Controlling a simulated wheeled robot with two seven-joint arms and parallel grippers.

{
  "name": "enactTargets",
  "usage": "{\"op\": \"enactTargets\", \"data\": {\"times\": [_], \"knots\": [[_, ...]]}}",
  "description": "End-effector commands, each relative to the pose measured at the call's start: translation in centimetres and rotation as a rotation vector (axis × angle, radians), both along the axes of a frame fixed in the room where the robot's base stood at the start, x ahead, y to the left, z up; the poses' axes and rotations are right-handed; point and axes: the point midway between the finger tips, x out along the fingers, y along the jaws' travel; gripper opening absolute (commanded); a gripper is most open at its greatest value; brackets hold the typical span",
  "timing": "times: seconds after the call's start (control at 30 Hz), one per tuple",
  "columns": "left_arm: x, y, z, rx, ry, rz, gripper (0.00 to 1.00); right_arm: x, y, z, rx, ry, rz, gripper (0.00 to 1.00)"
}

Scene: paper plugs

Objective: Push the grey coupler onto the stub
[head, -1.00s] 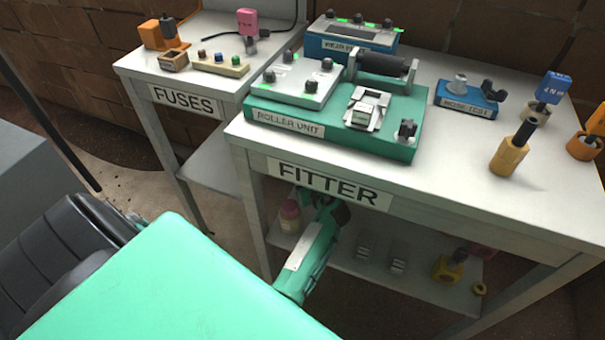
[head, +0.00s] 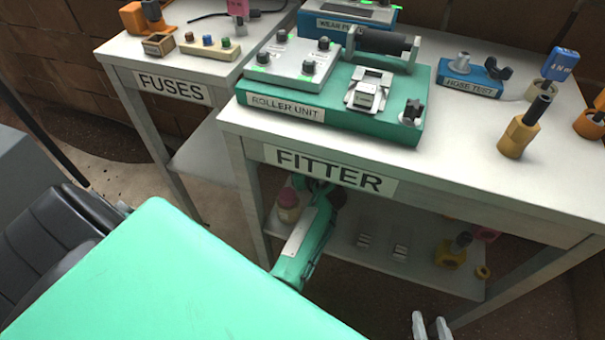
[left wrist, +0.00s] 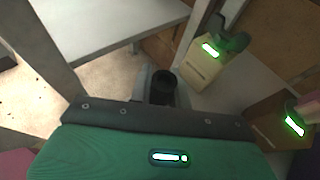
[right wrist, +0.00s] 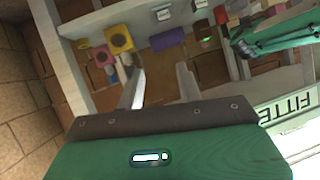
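The grey stub (head: 461,62) stands upright on the blue HOSE TEST base (head: 470,83) on the FITTER table, beside a black wing-shaped part. My left gripper (left wrist: 164,92) is shut on a dark, hollow cylinder (left wrist: 163,80), which looks like the grey coupler; its lower part is hidden. In the head view the left arm reaches under the table's front edge, well below the stub, and its fingertips are hard to make out. My right gripper (head: 431,326) shows at the bottom of the head view. It is open and empty, its fingers apart in the right wrist view (right wrist: 160,88).
The green roller unit (head: 345,126) stands left of the HOSE TEST base. A yellow plug with a black top (head: 519,135) stands to its right. The table's front edge (head: 420,190) lies above my left arm. The lower shelf (head: 340,258) holds a jar and several small parts.

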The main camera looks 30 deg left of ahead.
Motion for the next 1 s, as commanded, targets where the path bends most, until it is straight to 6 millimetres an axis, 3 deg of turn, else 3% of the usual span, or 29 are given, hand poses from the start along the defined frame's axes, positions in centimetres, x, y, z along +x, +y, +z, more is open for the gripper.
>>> {"op": "enactTargets", "data": {"times": [0.57,1.0], "knots": [[0.0,0.0,1.0,0.001,-0.001,0.0,0.0,-0.1,-0.6,0.0,-0.024,0.037,-0.003,0.36],[0.0,0.0,6.0,0.001,-0.003,0.0,0.0,-1.1,-3.9,0.1,-0.144,0.243,-0.027,0.36]]}}
